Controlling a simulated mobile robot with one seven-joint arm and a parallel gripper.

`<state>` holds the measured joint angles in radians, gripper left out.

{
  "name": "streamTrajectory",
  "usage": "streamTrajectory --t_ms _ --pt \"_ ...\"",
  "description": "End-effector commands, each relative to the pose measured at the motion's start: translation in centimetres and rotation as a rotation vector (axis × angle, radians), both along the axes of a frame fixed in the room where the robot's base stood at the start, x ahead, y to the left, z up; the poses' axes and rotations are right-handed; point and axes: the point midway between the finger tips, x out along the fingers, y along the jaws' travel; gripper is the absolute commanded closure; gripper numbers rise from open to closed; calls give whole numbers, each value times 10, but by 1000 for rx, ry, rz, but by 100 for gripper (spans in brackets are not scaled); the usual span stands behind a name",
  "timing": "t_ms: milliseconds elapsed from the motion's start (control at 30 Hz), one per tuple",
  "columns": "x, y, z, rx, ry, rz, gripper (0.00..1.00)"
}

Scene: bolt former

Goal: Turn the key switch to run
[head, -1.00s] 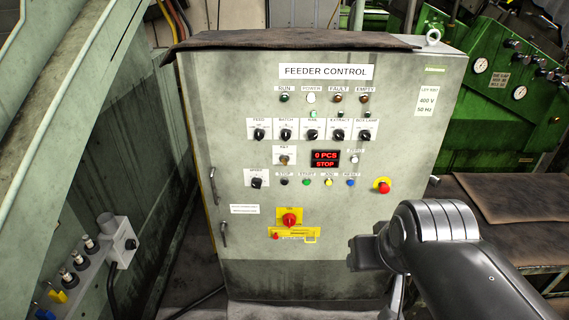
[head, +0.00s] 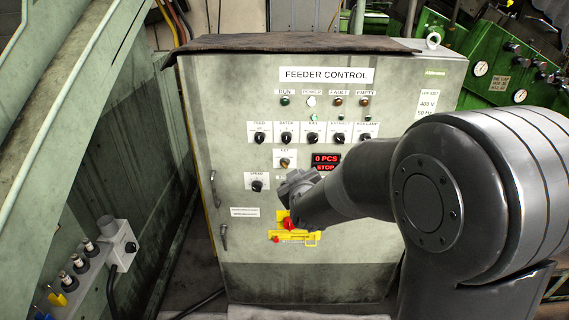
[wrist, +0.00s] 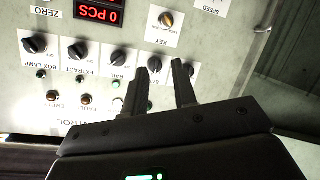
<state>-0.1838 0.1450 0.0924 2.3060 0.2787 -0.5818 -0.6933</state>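The key switch (head: 285,162) is a small dark knob with a brass-coloured middle on a white KEY plate, left of the red display on the feeder control panel (head: 235,110). In the wrist view the panel is upside down, and the key switch (wrist: 166,19) shows near the top, beyond my fingertips. My gripper (wrist: 163,70) is open and empty, its two black fingers apart. The batch knob (wrist: 155,64) shows between them in the picture; I see no contact. The key's exact angle is too small to tell.
The display (head: 325,162) reads 0 PCS and STOP. A row of black selector knobs (head: 312,138) runs above the key. The red switch on a yellow plate (head: 288,222) is below, partly behind my arm. A green machine frame (head: 70,130) stands at the left.

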Motion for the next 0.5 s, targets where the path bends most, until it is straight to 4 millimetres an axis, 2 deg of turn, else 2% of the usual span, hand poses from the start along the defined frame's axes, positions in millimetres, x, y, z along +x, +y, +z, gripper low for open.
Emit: streamTrajectory --t_ms 33,200,300,500 --pt "9 6 -12 -25 -29 1 75" --pt "33 22 -41 -123 -162 -17 75" --pt "40 28 -57 -179 -226 -35 75" --pt "44 35 -75 -255 -311 -65 75"
